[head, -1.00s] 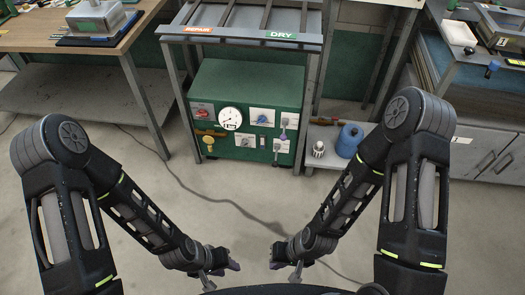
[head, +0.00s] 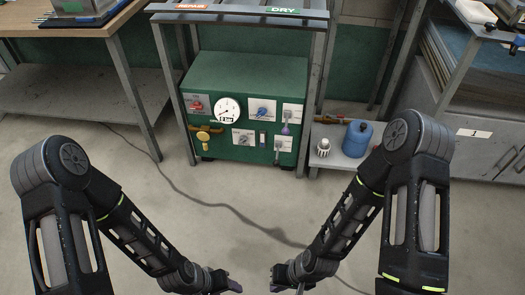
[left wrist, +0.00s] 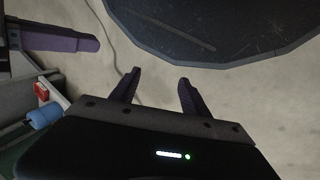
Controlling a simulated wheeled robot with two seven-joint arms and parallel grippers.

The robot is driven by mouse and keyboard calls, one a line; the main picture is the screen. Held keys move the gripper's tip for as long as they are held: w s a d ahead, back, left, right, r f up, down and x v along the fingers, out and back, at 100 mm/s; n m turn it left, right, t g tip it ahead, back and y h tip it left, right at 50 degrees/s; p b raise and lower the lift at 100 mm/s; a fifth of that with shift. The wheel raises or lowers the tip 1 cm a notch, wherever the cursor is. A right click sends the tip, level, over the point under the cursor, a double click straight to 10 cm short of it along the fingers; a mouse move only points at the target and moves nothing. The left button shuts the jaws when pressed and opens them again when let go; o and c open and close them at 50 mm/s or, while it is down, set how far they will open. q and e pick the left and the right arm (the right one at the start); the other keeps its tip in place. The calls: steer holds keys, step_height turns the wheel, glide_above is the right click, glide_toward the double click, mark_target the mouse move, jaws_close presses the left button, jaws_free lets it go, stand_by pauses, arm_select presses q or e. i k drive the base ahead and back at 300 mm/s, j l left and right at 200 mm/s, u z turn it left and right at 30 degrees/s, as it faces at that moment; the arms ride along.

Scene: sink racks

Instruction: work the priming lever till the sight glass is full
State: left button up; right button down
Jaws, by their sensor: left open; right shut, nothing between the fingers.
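A green pump box (head: 232,72) stands on the floor under the rack. Its front carries a round white gauge (head: 227,110), a red switch (head: 196,105), a blue knob (head: 262,111), a brass valve (head: 203,139) and small levers on white plates, one at the upper right (head: 287,117) and one at the lower right (head: 278,145). A narrow upright window (head: 263,139), perhaps the sight glass, is too small to read. My left gripper (head: 234,287) is open and empty; its spread fingers show in the left wrist view (left wrist: 158,84). My right gripper (head: 276,280) is shut and empty. Both are well short of the box.
A blue jug (head: 355,139) and a small white ribbed part (head: 323,147) stand on a low shelf right of the box. Rack posts (head: 174,100) flank the box. A cable (head: 205,203) crosses the otherwise clear floor before it.

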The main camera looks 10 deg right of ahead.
mark_target(277, 163)
steer(key=i+l+u, duration=0.1)
steer(key=l, duration=0.25)
steer(key=i+l+u, duration=0.15)
steer(key=l, duration=0.25)
steer(key=i+l+u, duration=0.1)
steer(key=i+l, duration=0.2)
steer(key=i+l+u, duration=0.15)
steer(key=l, duration=0.3)
steer(key=i+l+u, duration=0.1)
steer(key=l, duration=0.3)
steer(key=i+j, duration=0.15)
steer(key=j, duration=0.15)
steer(key=i+j, duration=0.15)
steer(key=j, duration=0.1)
